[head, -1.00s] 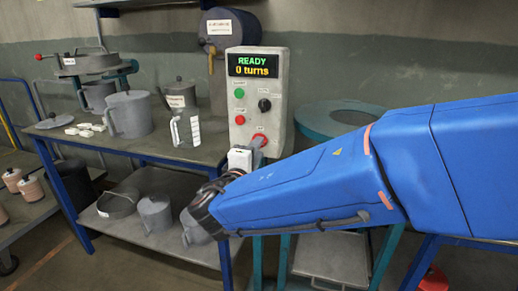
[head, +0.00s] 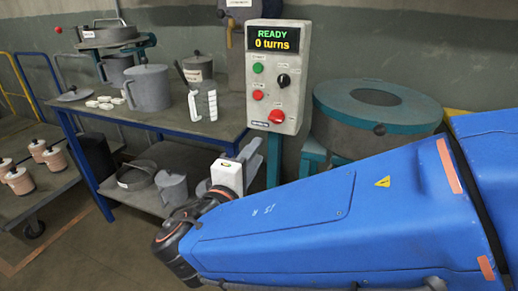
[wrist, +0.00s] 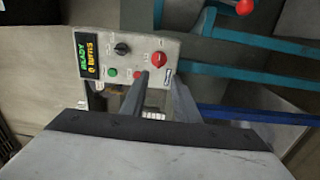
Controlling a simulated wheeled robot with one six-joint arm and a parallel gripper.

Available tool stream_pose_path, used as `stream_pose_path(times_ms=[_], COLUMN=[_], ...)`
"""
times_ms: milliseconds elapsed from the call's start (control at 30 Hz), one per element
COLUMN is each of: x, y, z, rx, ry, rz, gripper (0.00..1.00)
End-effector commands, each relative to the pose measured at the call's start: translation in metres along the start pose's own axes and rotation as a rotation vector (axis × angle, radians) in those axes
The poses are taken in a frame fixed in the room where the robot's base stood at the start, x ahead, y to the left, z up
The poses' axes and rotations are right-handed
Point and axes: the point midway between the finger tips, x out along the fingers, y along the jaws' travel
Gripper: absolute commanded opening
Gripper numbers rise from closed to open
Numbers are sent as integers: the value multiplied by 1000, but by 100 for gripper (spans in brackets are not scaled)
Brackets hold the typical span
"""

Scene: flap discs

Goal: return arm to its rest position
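My gripper (head: 248,153) is at the end of my blue arm, low and in front of the control box in the head view. In the wrist view, its two fingers (wrist: 158,76) stand apart with nothing held between them. The grey control box (head: 292,108) is beyond the fingertips, and they appear clear of it. Its display (head: 277,39) reads "READY 0 turns". The control box also shows upside-tilted in the wrist view (wrist: 130,60).
A teal-rimmed drum (head: 380,97) stands right of the box, close behind my arm. A cart (head: 45,190) with pinkish canisters is at far left.

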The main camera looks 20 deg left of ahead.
Motion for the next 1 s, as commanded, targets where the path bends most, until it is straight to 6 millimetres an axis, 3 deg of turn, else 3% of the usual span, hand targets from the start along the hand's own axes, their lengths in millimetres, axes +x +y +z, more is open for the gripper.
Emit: stream_pose_path(times_ms=[567, 667, 767, 1000], x=[-4, 3, 19, 67], y=[0, 0, -3, -18], z=[1, 9, 34, 140], rx=[0, 1, 3, 27], ry=[-1, -20, -73, -284], rz=[-1, -14, -51, -219], gripper=[28, 28, 28, 28])
